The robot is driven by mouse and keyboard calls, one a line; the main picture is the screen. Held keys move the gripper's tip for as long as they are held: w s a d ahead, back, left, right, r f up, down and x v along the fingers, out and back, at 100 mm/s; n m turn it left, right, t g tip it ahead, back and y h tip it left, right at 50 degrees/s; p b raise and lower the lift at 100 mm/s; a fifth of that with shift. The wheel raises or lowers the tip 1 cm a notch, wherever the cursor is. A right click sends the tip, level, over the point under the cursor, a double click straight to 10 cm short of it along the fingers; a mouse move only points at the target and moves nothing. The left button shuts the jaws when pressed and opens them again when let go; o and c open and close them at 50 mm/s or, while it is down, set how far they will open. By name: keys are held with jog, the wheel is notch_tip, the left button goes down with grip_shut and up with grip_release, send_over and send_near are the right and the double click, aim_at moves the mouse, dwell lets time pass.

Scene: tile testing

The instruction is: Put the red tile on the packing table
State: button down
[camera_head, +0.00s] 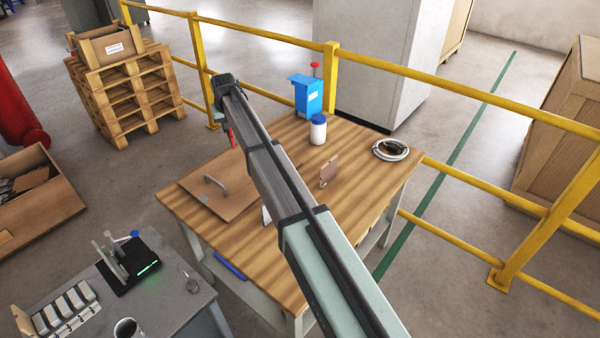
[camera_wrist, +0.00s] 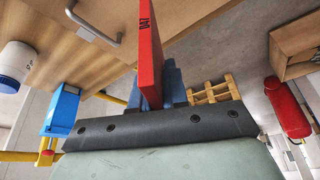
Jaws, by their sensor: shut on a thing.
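My gripper (camera_wrist: 163,88) is shut on the red tile (camera_wrist: 150,45), its blue fingers on both sides of it. The tile is a flat slab with dark print on its narrow edge. In the head view a small part of the red tile (camera_head: 231,138) shows below the end of my arm, near the far left edge of the wooden-topped table (camera_head: 255,232); this looks like the packing table. The tile is apart from the tabletop in the wrist view. My arm hides the fingers in the head view and covers the middle of the tabletop.
A flat board with a grey handle (camera_head: 205,198) lies on the table's left. A blue box (camera_head: 306,95), white bottle (camera_head: 318,131), small brown upright piece (camera_head: 328,172) and white ring (camera_head: 390,150) stand on it. A yellow rail (camera_head: 440,84) runs behind. The right front tabletop is clear.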

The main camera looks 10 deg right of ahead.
jog(key=w+d+m+h, duration=0.1)
jog(key=w+d+m, duration=0.1)
jog(key=d, duration=2)
jog(key=w+d+m, duration=0.1)
jog(key=w+d, duration=0.2)
jog(key=d, duration=1.9)
jog(key=shift+f, duration=7.45)
jog(key=shift+f, duration=0.15)
jog(key=c, duration=1.1)
grip_release()
jog(key=shift+c, duration=0.2)
jog(key=v, duration=1.2)
jog(key=shift+s, duration=0.2)
